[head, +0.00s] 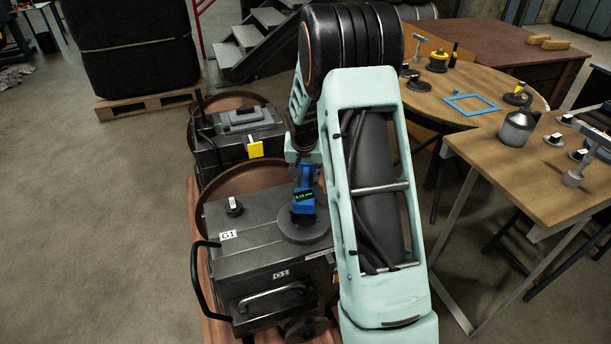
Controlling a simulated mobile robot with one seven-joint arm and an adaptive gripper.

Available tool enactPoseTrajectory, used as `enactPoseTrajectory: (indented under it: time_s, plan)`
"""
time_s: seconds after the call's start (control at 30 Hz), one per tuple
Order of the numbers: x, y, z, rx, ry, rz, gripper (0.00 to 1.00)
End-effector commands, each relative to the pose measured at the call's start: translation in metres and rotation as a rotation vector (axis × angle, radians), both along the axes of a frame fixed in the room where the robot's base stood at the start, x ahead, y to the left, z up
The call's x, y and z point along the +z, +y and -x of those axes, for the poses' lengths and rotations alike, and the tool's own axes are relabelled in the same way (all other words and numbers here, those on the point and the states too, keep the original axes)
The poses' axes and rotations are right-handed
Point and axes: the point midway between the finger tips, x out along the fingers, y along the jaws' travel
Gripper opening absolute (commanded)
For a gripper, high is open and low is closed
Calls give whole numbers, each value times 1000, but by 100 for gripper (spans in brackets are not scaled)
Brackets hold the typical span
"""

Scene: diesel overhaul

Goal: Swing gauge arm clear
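A blue gauge (304,196) with a small green-lit readout stands over a round grey disc (304,228) on top of a dark grey engine block (262,255) labelled G1. My gripper (303,172) points down right above the gauge, at the end of my pale green arm. Its fingers are small and partly hidden, so I cannot tell whether they are open, or shut on the gauge. I cannot make out a separate gauge arm. My arm hides the right side of the block.
A second dark block (238,140) with a yellow tag (255,149) stands behind.

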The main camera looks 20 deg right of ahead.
Motion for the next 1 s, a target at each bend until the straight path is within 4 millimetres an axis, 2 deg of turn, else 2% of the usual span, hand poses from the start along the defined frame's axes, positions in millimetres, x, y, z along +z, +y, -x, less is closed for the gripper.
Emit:
enactPoseTrajectory:
  time_s: [0.37,0.67,1.0]
  plan:
    - [-6,-1,-3,0,-1,0,32]
    - [-6,-1,-3,0,-1,0,0]
    - [-6,-1,-2,0,-1,0,0]
